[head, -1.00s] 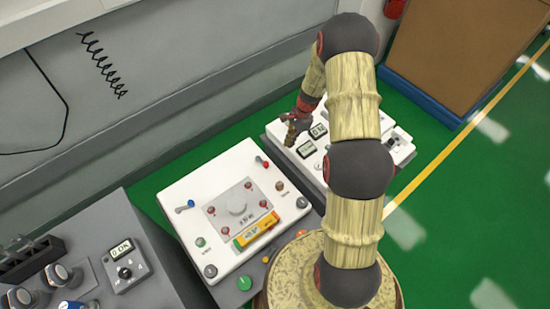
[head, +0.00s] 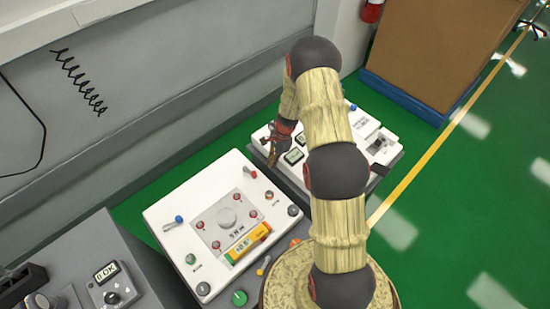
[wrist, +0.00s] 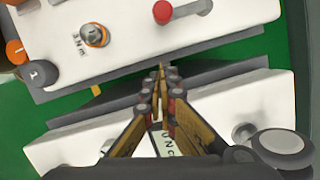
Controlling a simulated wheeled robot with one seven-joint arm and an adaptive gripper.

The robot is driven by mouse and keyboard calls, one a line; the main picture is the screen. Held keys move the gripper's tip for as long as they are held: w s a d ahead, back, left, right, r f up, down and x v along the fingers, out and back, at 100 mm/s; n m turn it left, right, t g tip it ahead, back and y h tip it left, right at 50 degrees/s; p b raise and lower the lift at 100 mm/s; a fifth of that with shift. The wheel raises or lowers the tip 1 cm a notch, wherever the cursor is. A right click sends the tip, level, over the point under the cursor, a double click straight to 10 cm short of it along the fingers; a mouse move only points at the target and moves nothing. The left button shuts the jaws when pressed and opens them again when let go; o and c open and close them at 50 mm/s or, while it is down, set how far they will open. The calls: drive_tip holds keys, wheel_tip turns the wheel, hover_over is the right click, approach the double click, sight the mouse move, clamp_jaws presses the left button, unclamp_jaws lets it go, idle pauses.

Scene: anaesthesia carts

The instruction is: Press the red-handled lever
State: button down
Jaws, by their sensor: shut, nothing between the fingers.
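The red-handled lever (head: 250,172) is at the far right edge of the white sloped panel in the head view. In the wrist view its red handle (wrist: 162,12) shows at the top, with a pale arm running to the right. My gripper (head: 272,160) is shut and empty. It hangs over the gap between the two carts, just right of the lever in the head view. In the wrist view the closed fingertips (wrist: 160,68) point toward the red handle, apart from it in the picture. The height between them is hard to judge.
The same panel carries a blue-handled lever (head: 178,219), several knobs and a yellow label box (head: 248,243). A second white panel (head: 352,160) lies behind my arm. A grey cart (head: 95,255) stands at the lower left. Green floor is open to the right.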

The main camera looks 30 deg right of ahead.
drive_tip(key=shift+w+a+f+b, duration=0.1)
drive_tip(key=shift+a+f+b, duration=0.15)
drive_tip(key=shift+a, duration=0.5)
drive_tip(key=shift+w+a+f+b, duration=0.1)
drive_tip(key=shift+a+f, duration=0.1)
drive_tip(key=shift+a, duration=0.5)
drive_tip(key=shift+a+f+b, duration=0.2)
drive_tip(key=shift+a+f, duration=0.05)
drive_tip(key=shift+a, duration=0.5)
drive_tip(key=shift+a, duration=0.1)
drive_tip(key=shift+s+a+m, duration=0.15)
drive_tip(key=shift+s+m, duration=0.05)
drive_tip(key=shift+m, duration=0.2)
